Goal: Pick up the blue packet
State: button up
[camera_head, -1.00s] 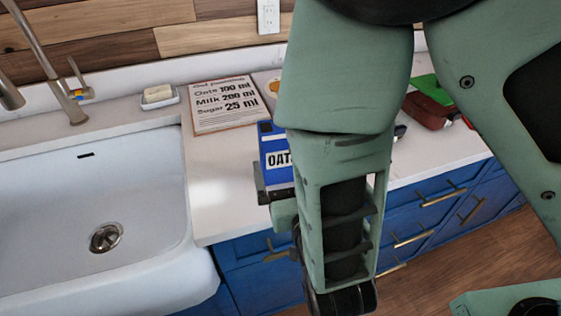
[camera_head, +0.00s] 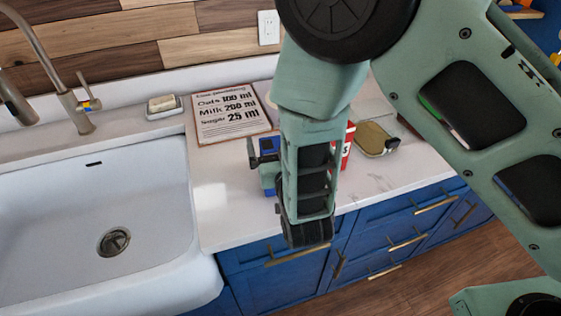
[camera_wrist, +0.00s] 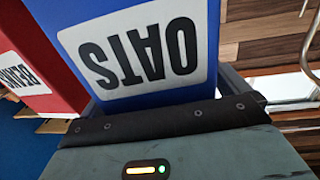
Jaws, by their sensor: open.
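The blue packet (camera_head: 268,143) stands on the white counter, mostly hidden behind my arm in the head view. In the wrist view the blue packet (camera_wrist: 150,50) fills the upper middle, its white OATS label upside down, close in front of my palm. My gripper (camera_head: 264,165) is open at the packet's near side. One dark finger shows left of the packet in the head view. In the wrist view a finger shows along the packet's right side; the other is mostly hidden. I cannot tell whether the fingers touch it.
A red packet (camera_wrist: 28,65) stands close beside the blue one; it also shows right of my arm (camera_head: 348,147). A recipe board (camera_head: 228,112) lies behind. A tan-topped item (camera_head: 374,139) lies right. The white sink (camera_head: 110,215) is left, with a tap (camera_head: 80,120) and soap dish (camera_head: 164,106).

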jog(key=c, duration=1.4)
jog(key=shift+o, duration=0.2)
jog(key=shift+r, duration=0.1)
